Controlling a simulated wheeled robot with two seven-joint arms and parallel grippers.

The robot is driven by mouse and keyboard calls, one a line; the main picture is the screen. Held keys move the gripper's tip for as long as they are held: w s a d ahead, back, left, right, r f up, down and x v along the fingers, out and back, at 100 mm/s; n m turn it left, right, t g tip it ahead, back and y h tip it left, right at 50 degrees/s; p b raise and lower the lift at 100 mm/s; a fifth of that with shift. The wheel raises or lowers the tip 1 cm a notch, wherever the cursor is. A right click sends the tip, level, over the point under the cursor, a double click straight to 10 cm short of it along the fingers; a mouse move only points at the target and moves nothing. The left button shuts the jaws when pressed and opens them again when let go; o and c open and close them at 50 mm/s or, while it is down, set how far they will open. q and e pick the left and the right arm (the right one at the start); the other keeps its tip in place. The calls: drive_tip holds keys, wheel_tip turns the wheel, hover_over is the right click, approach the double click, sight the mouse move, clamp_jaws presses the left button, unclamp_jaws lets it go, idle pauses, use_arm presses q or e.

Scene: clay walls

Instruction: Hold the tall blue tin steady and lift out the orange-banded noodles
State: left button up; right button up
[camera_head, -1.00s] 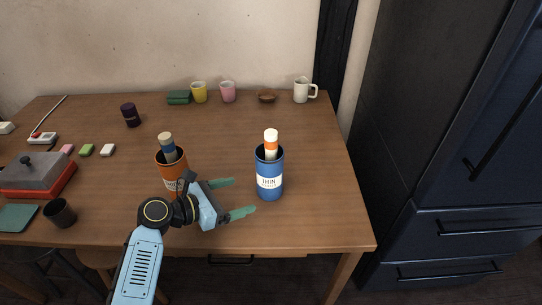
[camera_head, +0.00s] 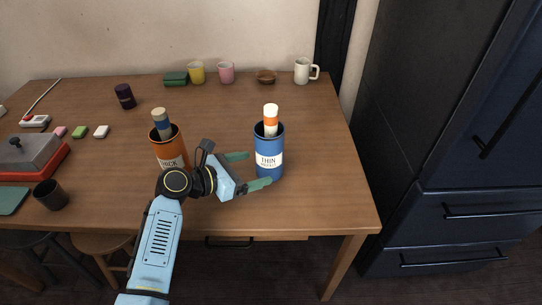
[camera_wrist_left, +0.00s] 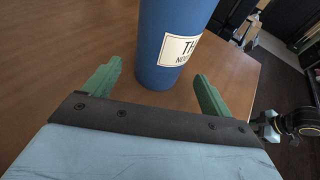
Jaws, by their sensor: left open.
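The tall blue tin (camera_head: 268,141) stands upright near the right end of the table, with a white label reading "THIN". The orange-banded noodles (camera_head: 270,118) stand in it, their white and orange upper end showing above the rim and the rest hidden inside. My left gripper (camera_head: 257,169) is open and low at the tin's left side. In the left wrist view the tin (camera_wrist_left: 157,50) rises just ahead, between the lines of the two green fingers. I cannot tell whether either finger touches it. My right gripper is not visible in the head view.
An orange tin (camera_head: 167,155) labelled "THICK", with a blue-banded bundle (camera_head: 162,123), stands left, behind my left arm. A white mug (camera_head: 302,71), brown bowl (camera_head: 265,76) and pink cup (camera_head: 226,72) line the back. The table (camera_head: 322,160) is clear right of the blue tin.

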sight(258, 167)
use_arm(q)
drive_tip(key=shift+w+d+f+b, duration=0.25)
drive_tip(key=shift+w+d+b, duration=0.1)
drive_tip(key=shift+d, duration=0.15)
drive_tip(key=shift+x, duration=1.85)
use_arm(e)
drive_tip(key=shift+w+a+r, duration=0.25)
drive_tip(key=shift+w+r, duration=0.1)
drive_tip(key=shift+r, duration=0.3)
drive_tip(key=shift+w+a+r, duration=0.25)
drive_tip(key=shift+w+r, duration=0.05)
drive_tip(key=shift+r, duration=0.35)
use_arm(q)
drive_tip(key=shift+r, duration=0.1)
drive_tip(key=c, duration=0.7)
drive_tip(key=shift+c, duration=0.2)
